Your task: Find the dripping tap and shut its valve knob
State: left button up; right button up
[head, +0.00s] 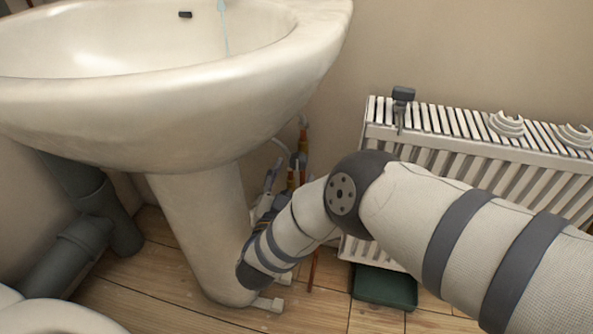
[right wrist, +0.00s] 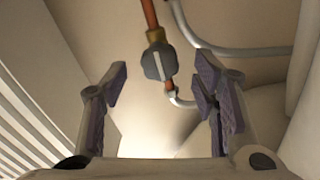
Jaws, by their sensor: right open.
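In the head view, a pale blue streak of water (head: 224,28) falls into the white washbasin (head: 180,105); the tap above it is out of frame. My right arm reaches behind the basin's pedestal, where its gripper (head: 269,190) is small and partly hidden against the pipes (head: 301,150). In the right wrist view, my right gripper (right wrist: 160,86) is open and empty. A dark grey valve knob (right wrist: 158,62) sits on a copper pipe with a brass fitting. It appears between the fingertips in the picture, with gaps on both sides. My left gripper is not in view.
A white radiator (head: 470,150) with a dark-topped valve (head: 403,95) stands at the right. A green box (head: 385,287) lies on the floor below it. Grey drain pipes (head: 85,240) are at the left, above a white rim (head: 50,318). The pedestal (head: 205,225) borders the gripper.

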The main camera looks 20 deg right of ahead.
aim_at(297, 167)
jog(key=b+x, duration=0.1)
jog(key=x, duration=0.3)
jog(key=shift+w+d+f, duration=0.15)
jog(key=shift+w, duration=0.05)
jog(key=shift+w+d, duration=0.1)
jog(key=shift+w, duration=0.1)
jog(key=shift+c, duration=0.6)
jog(key=c, duration=1)
jog(key=shift+c, duration=0.2)
